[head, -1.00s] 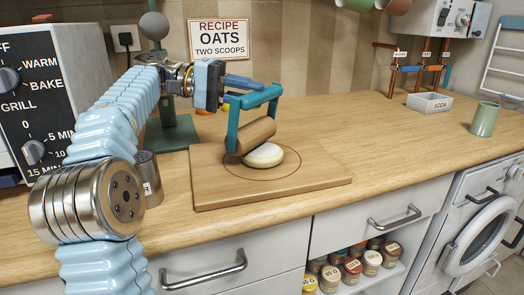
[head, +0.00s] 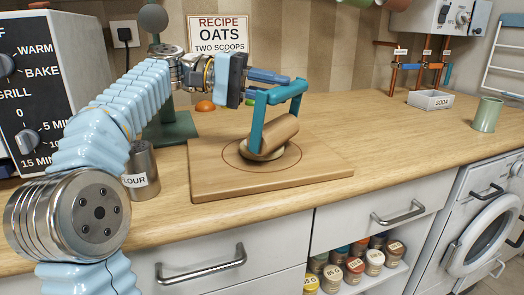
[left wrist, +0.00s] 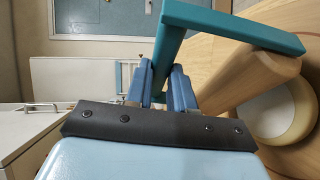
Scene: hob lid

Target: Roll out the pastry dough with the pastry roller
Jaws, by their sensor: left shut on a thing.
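The pastry roller has a teal frame (head: 278,95) and a wooden cylinder (head: 273,134). My left gripper (head: 284,79) is shut on the top of the frame; its blue fingers (left wrist: 163,88) also show on the teal frame (left wrist: 230,27) in the left wrist view. The cream pastry dough (head: 264,155) lies inside the ring drawn on the wooden board (head: 220,185). The cylinder is over the dough and appears to touch it, hiding much of it. Part of the pale dough (left wrist: 268,112) shows beside the cylinder in the left wrist view. My right gripper is not in view.
A flour tin (head: 142,172) stands left of the board, near my left arm. A green stand (head: 172,130) is behind my arm. A soda box (head: 430,99) and a green cup (head: 486,114) stand at the right.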

